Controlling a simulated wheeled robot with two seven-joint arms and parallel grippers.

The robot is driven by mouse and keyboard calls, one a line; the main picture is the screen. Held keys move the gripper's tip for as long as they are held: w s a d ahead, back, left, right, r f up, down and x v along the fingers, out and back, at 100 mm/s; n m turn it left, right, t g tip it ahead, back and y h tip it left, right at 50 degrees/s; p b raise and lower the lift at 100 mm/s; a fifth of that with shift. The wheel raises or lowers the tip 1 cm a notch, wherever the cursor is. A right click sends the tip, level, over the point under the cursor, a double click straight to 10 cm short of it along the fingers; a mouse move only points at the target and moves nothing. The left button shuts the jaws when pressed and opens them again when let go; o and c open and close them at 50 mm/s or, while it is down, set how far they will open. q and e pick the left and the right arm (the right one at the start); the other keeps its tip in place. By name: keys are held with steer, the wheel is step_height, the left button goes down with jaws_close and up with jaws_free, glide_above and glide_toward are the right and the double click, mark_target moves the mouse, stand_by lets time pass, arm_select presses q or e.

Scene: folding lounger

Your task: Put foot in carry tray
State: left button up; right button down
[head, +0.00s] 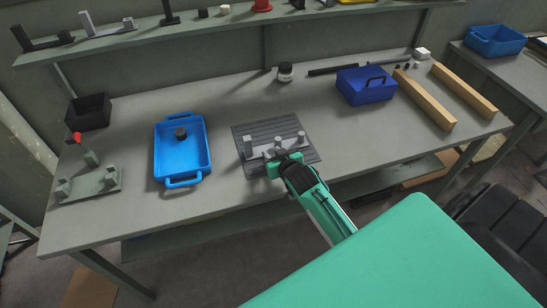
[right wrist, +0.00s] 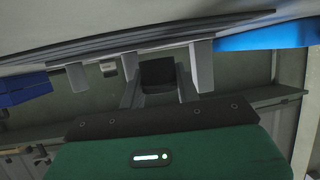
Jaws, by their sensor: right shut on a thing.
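The blue carry tray (head: 158,158) stands on the bench left of centre, with a handle at each end. One dark round foot (head: 181,133) lies inside it, toward the far end. My right gripper (head: 281,157) is low over the ribbed dark mat (head: 252,168), among grey upright pieces (head: 248,146). In the right wrist view its jaws are shut on a small dark piece (right wrist: 158,75), which looks like another foot. In the head view the gripper mostly hides that piece. I cannot tell whether it touches the mat. My left gripper is not in view.
A blue toolbox (head: 364,88) and wooden beams (head: 425,100) lie on the right. A black bin (head: 89,111) and a grey fixture (head: 92,184) are on the left. Bench between tray and mat is clear.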

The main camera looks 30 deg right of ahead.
steer(key=shift+f, duration=1)
steer(key=shift+f, duration=0.1)
steer(key=c, duration=1)
jaws_free()
